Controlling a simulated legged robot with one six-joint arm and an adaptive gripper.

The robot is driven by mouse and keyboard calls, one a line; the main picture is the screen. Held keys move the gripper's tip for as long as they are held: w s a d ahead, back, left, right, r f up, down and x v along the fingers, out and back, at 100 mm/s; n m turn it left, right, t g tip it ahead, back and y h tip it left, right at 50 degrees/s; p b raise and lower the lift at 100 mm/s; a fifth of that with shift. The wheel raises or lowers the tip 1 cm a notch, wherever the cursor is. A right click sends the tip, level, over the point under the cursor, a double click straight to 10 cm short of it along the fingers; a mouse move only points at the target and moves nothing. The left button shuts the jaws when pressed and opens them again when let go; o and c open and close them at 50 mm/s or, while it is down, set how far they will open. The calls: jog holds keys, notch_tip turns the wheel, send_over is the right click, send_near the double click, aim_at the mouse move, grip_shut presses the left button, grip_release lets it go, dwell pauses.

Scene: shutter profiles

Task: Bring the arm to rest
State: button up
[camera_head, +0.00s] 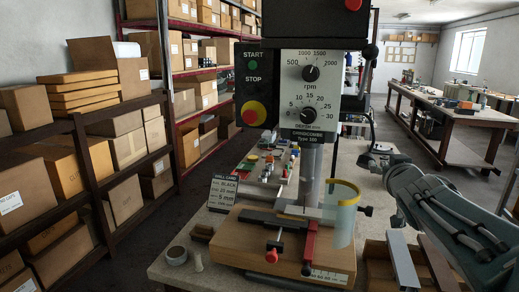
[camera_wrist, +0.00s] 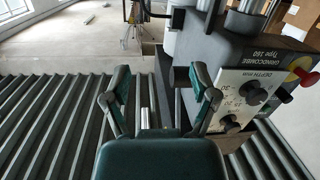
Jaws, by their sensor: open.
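My gripper (camera_wrist: 160,92) is in the wrist view with its two dark green fingers spread apart and nothing between them. The drill press (camera_head: 310,90) stands in the middle of the head view, with START and STOP buttons and two dials. Its control panel (camera_wrist: 250,95) shows tilted at the right of the wrist view, close to the right finger. No contact is visible there.
A box with metal profiles (camera_head: 403,262) is at lower right. Shelves of cartons (camera_head: 95,150) line the left; a workbench (camera_head: 450,112) is behind.

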jog(key=s+a+f+g+y, duration=0.1)
jog(key=s+a+f+g, duration=0.2)
jog(key=s+f, duration=0.3)
jog(key=s+a+f+g+y, duration=0.1)
jog(key=s+a+f+g, duration=0.3)
jog(key=s, duration=0.9)
jog(key=s+a+f+g+y, duration=0.1)
jog(key=s+a+f+g, duration=0.3)
jog(key=s+f, duration=0.5)
jog(key=shift+s+a+f, duration=0.15)
jog(key=shift+s+a, duration=0.15)
jog(key=shift+a, duration=0.75)
